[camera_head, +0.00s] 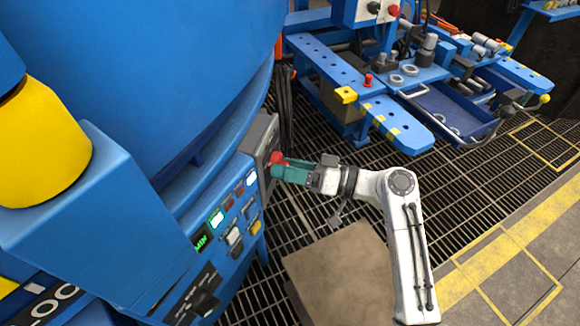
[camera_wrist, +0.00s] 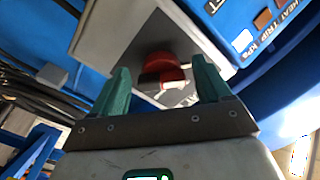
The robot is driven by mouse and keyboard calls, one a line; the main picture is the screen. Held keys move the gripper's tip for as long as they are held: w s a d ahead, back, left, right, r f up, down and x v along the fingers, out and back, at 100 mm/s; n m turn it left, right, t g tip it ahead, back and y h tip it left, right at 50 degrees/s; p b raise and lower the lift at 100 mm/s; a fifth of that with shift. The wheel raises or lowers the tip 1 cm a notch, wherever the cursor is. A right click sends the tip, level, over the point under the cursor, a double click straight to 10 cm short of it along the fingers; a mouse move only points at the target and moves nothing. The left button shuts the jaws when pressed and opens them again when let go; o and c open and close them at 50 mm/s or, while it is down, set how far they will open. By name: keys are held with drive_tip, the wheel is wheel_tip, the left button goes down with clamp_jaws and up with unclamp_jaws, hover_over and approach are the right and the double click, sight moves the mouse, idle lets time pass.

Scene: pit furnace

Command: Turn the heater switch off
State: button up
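The switch is a round red knob (camera_wrist: 162,70) on the plate of a grey box (camera_wrist: 120,32); a pale mark shows on the knob's face. In the head view the red knob (camera_head: 277,157) sticks out from the grey box (camera_head: 262,138) on the side of the blue furnace. My gripper (camera_head: 283,168) reaches it from the right. In the wrist view its two green fingers (camera_wrist: 161,78) are apart, one on each side of the knob, with gaps visible. Whether the fingertips overlap the knob in depth I cannot tell. The label by the knob is mostly hidden.
A blue control panel (camera_head: 222,243) with lit displays and buttons lies just below the grey box. Dark cables (camera_wrist: 40,85) hang beside the box. A brown block (camera_head: 340,275) stands under my arm. A blue tool bench (camera_head: 370,95) stands behind; grating floor is open to the right.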

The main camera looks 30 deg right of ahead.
drive_tip(key=shift+o, duration=0.2)
drive_tip(key=shift+r, duration=0.1)
drive_tip(key=p+v, duration=0.1)
drive_tip(key=v, duration=0.9)
drive_tip(key=shift+s+d, duration=0.3)
drive_tip(key=s+a+f+g+h, duration=0.25)
drive_tip(key=s+f+g, duration=0.2)
drive_tip(key=f, duration=0.25)
drive_tip(key=s+a+f+g+h, duration=0.2)
drive_tip(key=s+f+g+h, duration=0.1)
drive_tip(key=s+f, duration=0.3)
drive_tip(key=s+d+f+m+g+h, duration=0.1)
drive_tip(key=s+d+g+h, duration=0.1)
drive_tip(key=s+h, duration=0.3)
drive_tip(key=s+d+f+m+g+h, duration=0.1)
drive_tip(key=s+d+f+g+h, duration=0.15)
drive_tip(key=s, duration=0.35)
wheel_tip(320, 180, up, 25)
drive_tip(key=p, duration=2.4)
drive_tip(key=shift+s+f+t, duration=0.2)
drive_tip(key=shift+s+t, duration=0.15)
drive_tip(key=shift+t, duration=0.05)
